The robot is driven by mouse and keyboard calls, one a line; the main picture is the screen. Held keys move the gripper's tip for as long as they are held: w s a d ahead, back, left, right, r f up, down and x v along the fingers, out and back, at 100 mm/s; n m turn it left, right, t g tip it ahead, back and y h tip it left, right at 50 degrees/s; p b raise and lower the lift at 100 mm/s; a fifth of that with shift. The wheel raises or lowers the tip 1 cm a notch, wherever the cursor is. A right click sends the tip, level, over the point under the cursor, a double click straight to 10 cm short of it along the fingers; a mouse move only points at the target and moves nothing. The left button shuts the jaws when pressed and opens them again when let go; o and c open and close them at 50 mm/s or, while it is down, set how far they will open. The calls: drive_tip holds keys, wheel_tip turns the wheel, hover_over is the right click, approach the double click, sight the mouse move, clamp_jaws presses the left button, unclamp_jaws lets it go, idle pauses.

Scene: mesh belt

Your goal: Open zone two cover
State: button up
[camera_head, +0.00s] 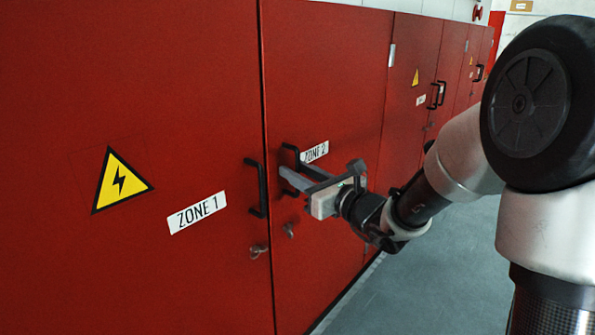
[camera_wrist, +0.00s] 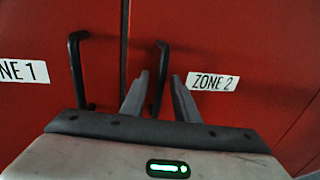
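The zone two cover (camera_head: 325,80) is a tall red door, closed flush, with a white "ZONE 2" label (camera_head: 314,152). Its black bar handle (camera_head: 289,150) is near its left edge; in the wrist view the handle (camera_wrist: 161,62) stands upright. My gripper (camera_head: 291,171) is at this handle. In the wrist view my gripper (camera_wrist: 160,76) has its two grey fingers apart, with the handle showing in the gap between them. I see gaps beside the handle, and no clear contact. The fingers hide part of the handle in the head view.
The zone one door (camera_head: 120,260) is to the left, closed, with its own black handle (camera_head: 258,188) close beside. Keys or locks (camera_head: 258,251) sit below the handles. More red doors (camera_head: 410,90) continue right. Grey floor (camera_head: 435,275) is clear in front.

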drive_tip(key=shift+w+a, duration=0.1)
drive_tip(key=shift+a, duration=0.05)
drive_tip(key=shift+c, duration=0.4)
clamp_jaws()
